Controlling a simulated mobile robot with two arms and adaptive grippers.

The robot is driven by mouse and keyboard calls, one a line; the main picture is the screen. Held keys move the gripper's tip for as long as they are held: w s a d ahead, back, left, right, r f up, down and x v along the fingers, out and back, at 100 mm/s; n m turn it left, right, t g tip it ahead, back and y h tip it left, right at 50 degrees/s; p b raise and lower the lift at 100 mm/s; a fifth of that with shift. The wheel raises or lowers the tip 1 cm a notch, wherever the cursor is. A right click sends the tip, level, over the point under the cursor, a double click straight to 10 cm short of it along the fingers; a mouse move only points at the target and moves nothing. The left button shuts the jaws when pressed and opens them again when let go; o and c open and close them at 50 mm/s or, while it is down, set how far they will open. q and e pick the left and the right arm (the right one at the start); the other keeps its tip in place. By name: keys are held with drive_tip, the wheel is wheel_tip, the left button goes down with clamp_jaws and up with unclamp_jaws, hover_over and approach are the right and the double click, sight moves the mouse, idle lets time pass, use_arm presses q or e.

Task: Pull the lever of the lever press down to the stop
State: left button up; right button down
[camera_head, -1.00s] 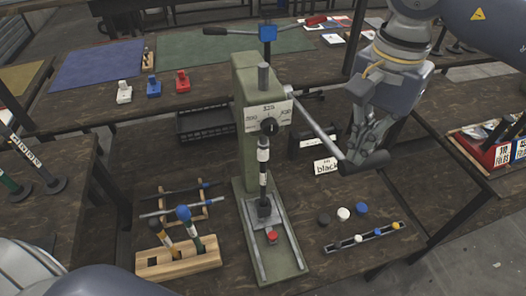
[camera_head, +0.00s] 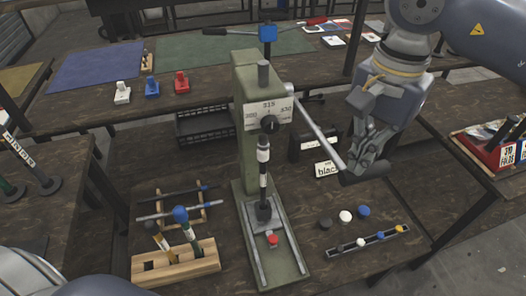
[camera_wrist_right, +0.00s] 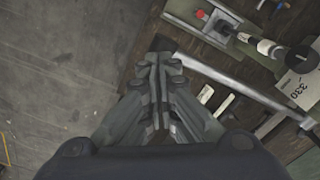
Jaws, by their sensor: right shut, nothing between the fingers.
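The green lever press (camera_head: 245,130) stands upright on the table in the head view. Its lever (camera_head: 320,132) is a grey rod slanting down and right from the hub to a dark grip (camera_head: 366,173). My right gripper (camera_head: 360,165) is shut and empty, with its fingertips at the upper side of the grip. In the wrist view, the fingertips (camera_wrist_right: 164,62) lie just by the lever's dark end (camera_wrist_right: 163,43), and the rod (camera_wrist_right: 230,83) runs off to the right. Whether they touch is hard to tell. A red piece (camera_head: 272,240) sits on the press base. My left gripper is out of view.
A wooden block (camera_head: 178,264) with upright tools stands left of the press. Several round caps (camera_head: 345,216) and a narrow strip (camera_head: 370,239) lie to its right. A red bin (camera_head: 490,150) stands far right.

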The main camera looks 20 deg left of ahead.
drive_tip(key=shift+f, duration=0.15)
drive_tip(key=shift+f+b, duration=1.15)
drive_tip(key=shift+f, duration=0.1)
drive_tip(key=shift+d+f, duration=0.1)
drive_tip(key=shift+f, duration=0.15)
drive_tip(key=shift+f+b, duration=0.1)
drive_tip(key=shift+b, duration=0.2)
